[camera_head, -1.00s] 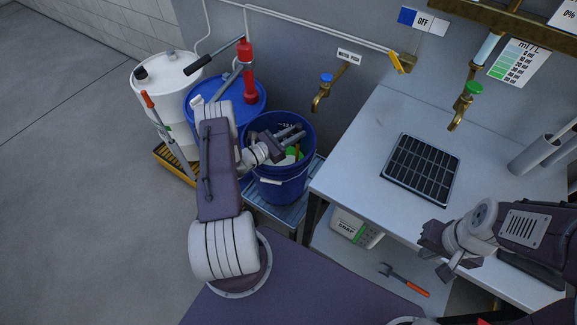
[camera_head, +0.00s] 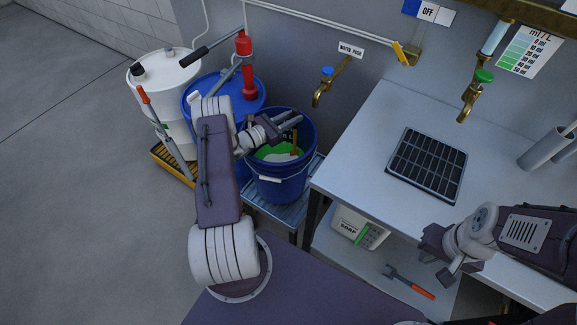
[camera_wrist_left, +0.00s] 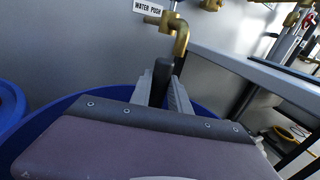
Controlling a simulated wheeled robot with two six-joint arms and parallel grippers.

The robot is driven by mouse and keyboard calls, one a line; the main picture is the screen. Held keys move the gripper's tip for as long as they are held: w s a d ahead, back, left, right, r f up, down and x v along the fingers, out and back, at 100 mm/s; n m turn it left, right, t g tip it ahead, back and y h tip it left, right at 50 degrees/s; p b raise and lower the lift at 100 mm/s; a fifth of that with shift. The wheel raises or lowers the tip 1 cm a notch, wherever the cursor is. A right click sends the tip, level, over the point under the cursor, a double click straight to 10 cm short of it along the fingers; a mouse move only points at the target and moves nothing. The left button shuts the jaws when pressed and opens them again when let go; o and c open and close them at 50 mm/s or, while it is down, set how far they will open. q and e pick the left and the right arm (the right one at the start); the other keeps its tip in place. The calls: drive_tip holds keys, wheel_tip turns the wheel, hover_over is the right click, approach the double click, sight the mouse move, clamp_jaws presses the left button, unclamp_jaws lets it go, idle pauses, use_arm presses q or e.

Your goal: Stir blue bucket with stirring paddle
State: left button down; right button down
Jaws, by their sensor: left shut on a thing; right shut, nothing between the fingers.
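The blue bucket (camera_head: 279,185) stands open below the water tap, with green and whitish contents (camera_head: 272,153) inside. My left gripper (camera_head: 288,122) is above the bucket's far part, shut on the stirring paddle. In the left wrist view the paddle's dark handle (camera_wrist_left: 161,82) stands between the fingers. A brownish part of the paddle (camera_head: 295,146) shows below the gripper, inside the bucket; its lower end is hidden. My right gripper (camera_head: 436,258) is shut and empty in front of the white table, away from the bucket.
A blue drum (camera_head: 215,90) with a red pump (camera_head: 247,70) and a white drum (camera_head: 170,78) stand left of the bucket. A brass tap (camera_head: 322,88) is on the wall behind. The white table (camera_head: 370,125) is close on the right, with a dark grid panel (camera_head: 427,164) on it.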

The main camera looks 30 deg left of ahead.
use_arm(q)
drive_tip(key=shift+w+a, duration=0.1)
drive_tip(key=shift+a, duration=0.05)
drive_tip(key=a, duration=0.1)
drive_tip(key=s+a+b, duration=0.1)
drive_tip(key=a, duration=0.1)
idle(0.5)
drive_tip(key=v, duration=0.3)
idle(0.3)
